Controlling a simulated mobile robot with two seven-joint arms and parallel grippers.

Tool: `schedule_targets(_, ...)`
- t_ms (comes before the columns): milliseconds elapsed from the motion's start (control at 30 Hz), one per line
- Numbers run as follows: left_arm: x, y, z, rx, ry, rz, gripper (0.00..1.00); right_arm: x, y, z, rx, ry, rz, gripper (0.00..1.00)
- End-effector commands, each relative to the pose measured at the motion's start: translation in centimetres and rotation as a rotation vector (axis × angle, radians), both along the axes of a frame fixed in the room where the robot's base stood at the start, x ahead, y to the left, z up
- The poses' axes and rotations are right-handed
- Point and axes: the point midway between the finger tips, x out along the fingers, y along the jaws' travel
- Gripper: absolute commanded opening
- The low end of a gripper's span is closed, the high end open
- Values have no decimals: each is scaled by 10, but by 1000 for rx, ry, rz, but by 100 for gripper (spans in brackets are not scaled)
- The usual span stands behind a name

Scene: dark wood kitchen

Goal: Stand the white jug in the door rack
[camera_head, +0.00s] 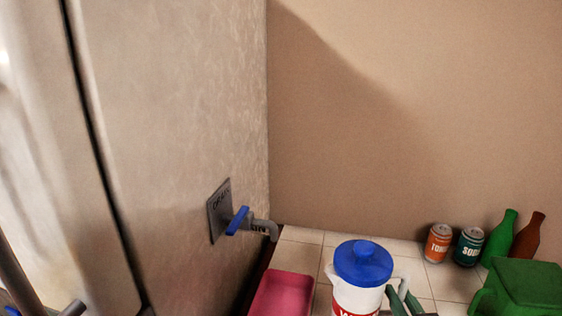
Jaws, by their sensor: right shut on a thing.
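The white jug (350,298) with a blue lid (363,263) and a red label stands out at the bottom middle, upright, its lower part cut off by the frame edge. My right gripper (400,296) is at the jug's right side by its handle, shut on it; its body is mostly below the frame. The door rack cannot be made out. A large pale metallic front, perhaps the fridge, fills the left side. My left gripper cannot be made out.
An orange can (438,243), a teal can (468,246), a green bottle (499,238), a brown bottle (527,236) and a green container (525,284) stand right. A blue-handled tap (238,220) juts out left.

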Motion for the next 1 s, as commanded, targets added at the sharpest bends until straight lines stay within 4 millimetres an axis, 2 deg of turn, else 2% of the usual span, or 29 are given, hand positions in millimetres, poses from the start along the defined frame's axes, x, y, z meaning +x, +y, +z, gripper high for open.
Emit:
schedule_targets(33, 0, 0, 0, 0, 0, 0, 0, 7, 0, 17, 6, -19, 1, 0)
schedule_targets(200, 0, 0, 0, 0, 0, 0, 0, 19, 1, 47, 5, -16, 5, 0)
schedule_targets(367, 0, 0, 0, 0, 0, 0, 0, 25, 3, 66, -1, -11, 13, 0)
schedule_targets(500, 0, 0, 0, 0, 0, 0, 0, 26, 3, 71, -4, -4, 18, 0)
schedule_targets(667, 0, 0, 0, 0, 0, 0, 0, 23, 3, 58, 1, 3, 13, 0)
schedule_targets(1000, 0, 0, 0, 0, 0, 0, 0, -4, 1, -5, 4, 3, 5, 0)
